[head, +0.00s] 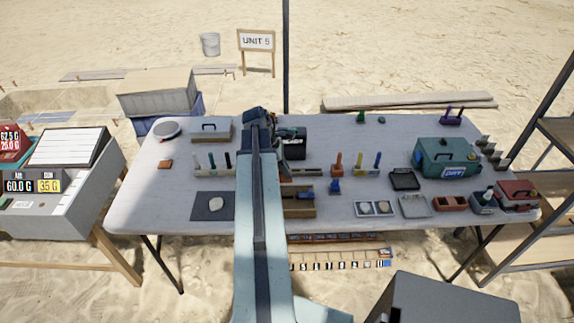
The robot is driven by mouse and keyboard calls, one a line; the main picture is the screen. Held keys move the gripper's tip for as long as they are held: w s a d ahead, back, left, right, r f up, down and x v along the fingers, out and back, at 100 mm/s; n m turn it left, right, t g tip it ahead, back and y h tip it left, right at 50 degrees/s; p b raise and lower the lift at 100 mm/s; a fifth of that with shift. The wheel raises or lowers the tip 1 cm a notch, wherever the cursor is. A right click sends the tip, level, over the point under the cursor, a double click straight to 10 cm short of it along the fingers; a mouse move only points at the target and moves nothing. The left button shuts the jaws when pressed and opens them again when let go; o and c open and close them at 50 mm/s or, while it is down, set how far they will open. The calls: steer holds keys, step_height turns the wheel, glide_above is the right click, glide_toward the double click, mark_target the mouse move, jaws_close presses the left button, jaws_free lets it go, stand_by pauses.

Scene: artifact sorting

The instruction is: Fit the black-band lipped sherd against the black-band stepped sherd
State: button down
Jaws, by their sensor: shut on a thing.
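My arm reaches from the bottom of the head view over the middle of the table. Its dark far end, with my gripper (258,116), is above the table's back part. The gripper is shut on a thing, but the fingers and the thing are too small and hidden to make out. I cannot make out either black-band sherd. A tan wooden tray (301,208) sits just right of my arm at the front, partly covered by it. A small orange-brown piece (165,164) lies at the table's left; no black band shows on it.
The white table (130,204) holds a grey mat (228,210) with a pale stone (215,203), a marker rack (202,170), a dark box (295,149), a blue clamp-like piece (335,187), a green case (432,155) and a red-brown tray (450,204). Shelves stand at right.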

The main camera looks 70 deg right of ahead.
mark_target(287, 182)
steer(key=shift+f+b, duration=3.05)
steer(key=shift+b, duration=0.05)
steer(key=shift+f+b, duration=2.35)
steer(key=shift+b, duration=0.05)
steer(key=c, duration=1.5)
jaws_free()
steer(key=shift+o, duration=0.2)
steer(key=shift+r, duration=0.1)
steer(key=p+v, duration=0.7)
steer(key=v, duration=0.1)
steer(key=shift+s+p, duration=0.1)
steer(key=shift+p, duration=0.2)
